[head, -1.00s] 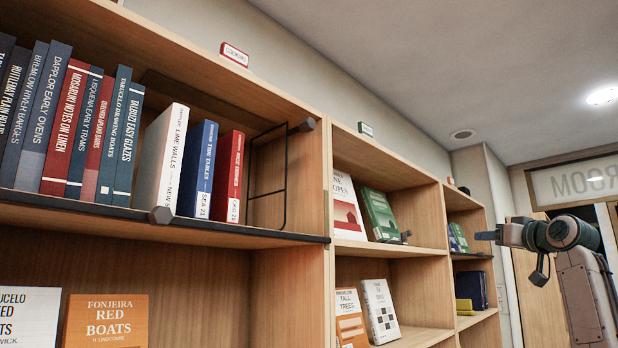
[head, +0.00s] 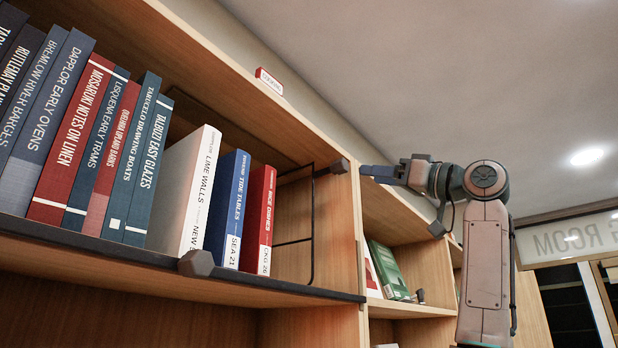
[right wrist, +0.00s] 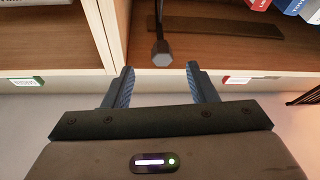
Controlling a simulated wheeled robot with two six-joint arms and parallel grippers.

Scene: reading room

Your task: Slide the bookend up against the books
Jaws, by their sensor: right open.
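The bookend (head: 312,215) is a thin dark wire frame in the upper bay, with a dark hexagonal knob (head: 340,166) at its upper front. It stands right of the red book (head: 262,215), with a gap between. The blue book (head: 231,205) and the white book (head: 187,195) are left of that. My right gripper (head: 364,171) is open just right of the knob. In the right wrist view, the knob (right wrist: 161,55) lies ahead of the gap between the open fingers (right wrist: 160,74), apparently not gripped. My left gripper is not in view.
A second dark hexagonal knob (head: 197,263) shows at the shelf's dark front edge, below the white book. An upright panel (head: 344,225) closes the bay right of the bookend. A red sign (head: 269,80) sits on the bookcase top. A green book (head: 388,270) stands in the neighbouring bay.

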